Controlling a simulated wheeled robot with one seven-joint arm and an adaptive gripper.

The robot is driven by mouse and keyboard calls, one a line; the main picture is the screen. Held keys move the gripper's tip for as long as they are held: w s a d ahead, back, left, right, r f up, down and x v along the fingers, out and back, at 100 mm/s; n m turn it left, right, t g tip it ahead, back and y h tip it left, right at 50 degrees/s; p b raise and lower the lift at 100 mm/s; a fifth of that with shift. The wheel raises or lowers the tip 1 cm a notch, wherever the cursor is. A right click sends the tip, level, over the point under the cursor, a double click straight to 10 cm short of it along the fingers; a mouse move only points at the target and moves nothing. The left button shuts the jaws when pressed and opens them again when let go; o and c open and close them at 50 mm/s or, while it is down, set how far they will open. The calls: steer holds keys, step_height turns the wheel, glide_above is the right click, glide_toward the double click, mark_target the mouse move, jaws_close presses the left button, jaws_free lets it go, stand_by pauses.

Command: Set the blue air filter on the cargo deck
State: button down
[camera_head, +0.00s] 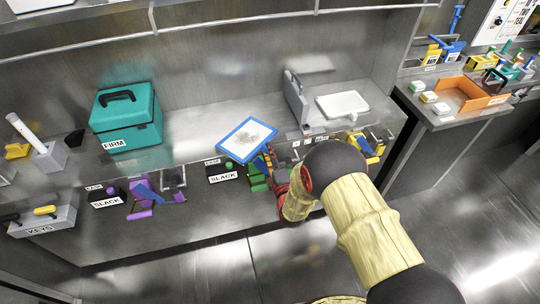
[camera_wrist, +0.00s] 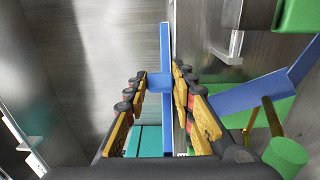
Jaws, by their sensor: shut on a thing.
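The blue air filter (camera_head: 234,153) is a flat square with a blue frame and a pale, grey-smudged middle. In the head view it is tilted above the bench, in front of the back wall. My gripper (camera_head: 268,162) is at its lower right corner, partly hidden by my arm. In the wrist view the filter shows edge-on as an upright blue strip (camera_wrist: 165,45). My gripper (camera_wrist: 160,84) is shut on a blue tab at its near side. I cannot tell which surface is the cargo deck.
A green stand with a blue slanted plate (camera_wrist: 265,92) is close on the right in the wrist view. A teal case (camera_head: 128,122) stands left on the bench (camera_head: 190,150); a white tray (camera_head: 342,104) lies right. An orange tray (camera_head: 470,94) is on the far-right counter.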

steer(key=shift+f, duration=0.1)
steer(key=c, duration=1.6)
jaws_free()
steer(key=shift+o, duration=0.5)
